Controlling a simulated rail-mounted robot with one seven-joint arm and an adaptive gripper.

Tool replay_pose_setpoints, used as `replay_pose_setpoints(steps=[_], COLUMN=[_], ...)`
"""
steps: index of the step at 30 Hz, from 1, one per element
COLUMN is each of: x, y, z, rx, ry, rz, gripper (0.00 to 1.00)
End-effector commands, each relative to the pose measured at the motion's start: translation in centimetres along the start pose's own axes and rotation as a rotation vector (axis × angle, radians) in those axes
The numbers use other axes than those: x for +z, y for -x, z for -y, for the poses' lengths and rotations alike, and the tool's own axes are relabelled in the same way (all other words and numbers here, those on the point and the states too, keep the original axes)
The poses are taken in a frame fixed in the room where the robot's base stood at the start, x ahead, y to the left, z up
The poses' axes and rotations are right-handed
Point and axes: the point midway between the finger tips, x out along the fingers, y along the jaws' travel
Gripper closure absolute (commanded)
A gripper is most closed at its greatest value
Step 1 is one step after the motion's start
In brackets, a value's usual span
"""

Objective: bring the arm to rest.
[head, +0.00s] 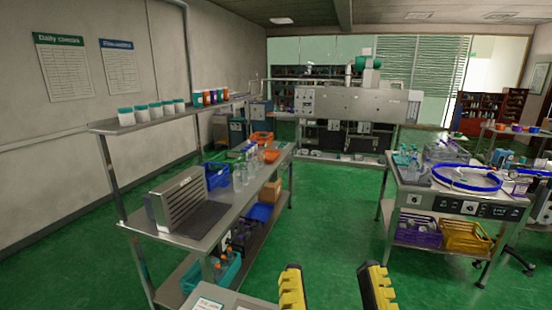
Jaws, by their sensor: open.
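My gripper (335,288) shows at the bottom edge of the head view, right of the middle. Its two yellow and black fingers stand apart, and only green floor shows between them. It is open and empty. The rest of my arm is out of view below the frame.
A steel bench (226,205) with bottles and a blue crate (217,176) stands at the left under a shelf (165,118). A wheeled table (400,186) stands at the right. A grey machine (340,105) stands at the back. The green floor (330,215) between is clear.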

Motion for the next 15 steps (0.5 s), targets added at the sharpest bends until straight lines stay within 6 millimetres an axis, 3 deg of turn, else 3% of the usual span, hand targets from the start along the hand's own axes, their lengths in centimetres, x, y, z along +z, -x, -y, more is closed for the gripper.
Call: replay_pose_setpoints(steps=[2, 3, 8, 15], x=[0.5, -2.1, -7.0, -15.9], y=[1.9, 0.6, -2.0, -6.4], z=[-1.0, -0.8, -0.5, 0.2], rx=[0.062, 0.062, 0.061, 0.060], ry=[0.113, 0.113, 0.103, 0.093], rz=[0.091, 0.091, 0.090, 0.090], gripper=[0.38, 0.38, 0.38, 0.38])
